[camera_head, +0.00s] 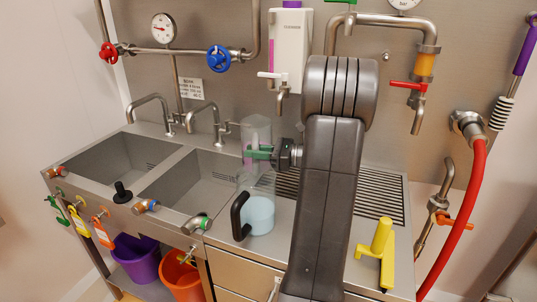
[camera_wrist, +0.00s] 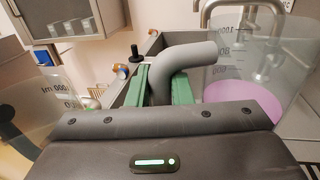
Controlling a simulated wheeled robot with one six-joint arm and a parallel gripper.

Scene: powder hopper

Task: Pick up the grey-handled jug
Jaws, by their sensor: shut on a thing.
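The grey-handled jug (camera_wrist: 285,60) is clear, with measuring marks and a pink-purple content, at the right of the wrist view. Its curved grey handle (camera_wrist: 190,54) passes between my gripper's green fingers (camera_wrist: 160,88), which are shut on it. In the head view, the jug (camera_head: 257,128) looks upright beside my gripper (camera_head: 258,153), behind the blue-filled jug. Its handle is hard to make out there. I cannot tell whether its base touches the counter.
A dark-handled jug with light blue content (camera_head: 259,215) stands on the counter just in front. A yellow tool (camera_head: 380,245) lies at the right. Two sink basins (camera_head: 190,182) are at the left. A white dispenser (camera_head: 289,45) and taps hang on the wall behind.

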